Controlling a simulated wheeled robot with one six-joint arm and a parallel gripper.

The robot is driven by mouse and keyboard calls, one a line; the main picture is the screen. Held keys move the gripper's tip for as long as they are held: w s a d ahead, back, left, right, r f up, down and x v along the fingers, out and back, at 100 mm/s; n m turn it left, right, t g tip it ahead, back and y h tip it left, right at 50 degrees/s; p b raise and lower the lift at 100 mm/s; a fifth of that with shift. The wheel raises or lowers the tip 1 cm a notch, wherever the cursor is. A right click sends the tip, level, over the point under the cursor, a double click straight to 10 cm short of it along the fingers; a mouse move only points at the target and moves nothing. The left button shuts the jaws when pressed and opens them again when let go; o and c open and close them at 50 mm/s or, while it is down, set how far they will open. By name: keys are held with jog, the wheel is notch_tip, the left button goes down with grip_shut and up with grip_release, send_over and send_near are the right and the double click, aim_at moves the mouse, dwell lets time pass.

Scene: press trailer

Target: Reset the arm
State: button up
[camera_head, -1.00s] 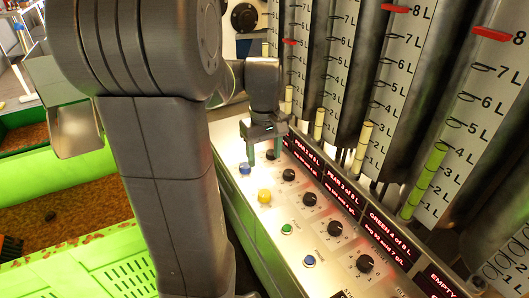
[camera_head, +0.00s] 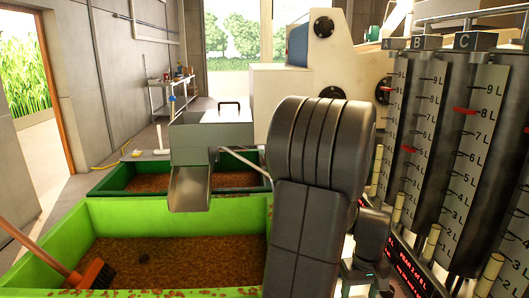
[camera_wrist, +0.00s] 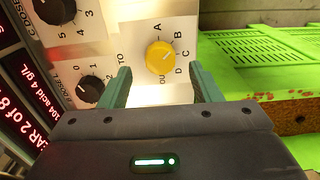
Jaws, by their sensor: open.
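My gripper (camera_wrist: 160,88) is open and empty in the wrist view, with its two green fingers spread apart. A yellow selector knob (camera_wrist: 160,56) on the control panel (camera_wrist: 212,22) shows between the fingers, with letters A to D around it. I cannot tell the exact gap between the fingers and the panel. Two black knobs (camera_wrist: 90,88) (camera_wrist: 54,10) sit to the left. In the head view my arm stands in front of the panel, and the gripper is low and mostly hidden behind it.
Clear graduated tubes (camera_head: 486,120) with red markers stand at the right. A darker green bin (camera_head: 112,182) stands behind.

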notch_tip(320, 180, down, 3)
jog(key=shift+f, duration=0.15)
dwell(0.4)
notch_tip(320, 180, up, 14)
notch_tip(320, 180, down, 14)
jog(key=shift+f, duration=0.1)
jog(key=m+p, duration=0.1)
jog(key=m, duration=0.3)
jog(key=shift+m, duration=0.3)
jog(key=m, duration=0.2)
jog(key=m+p, duration=0.1)
jog(key=m, duration=0.1)
jog(key=shift+r+m, duration=0.2)
jog(key=shift+m, duration=0.1)
notch_tip(320, 180, up, 14)
jog(key=shift+f, duration=0.2)
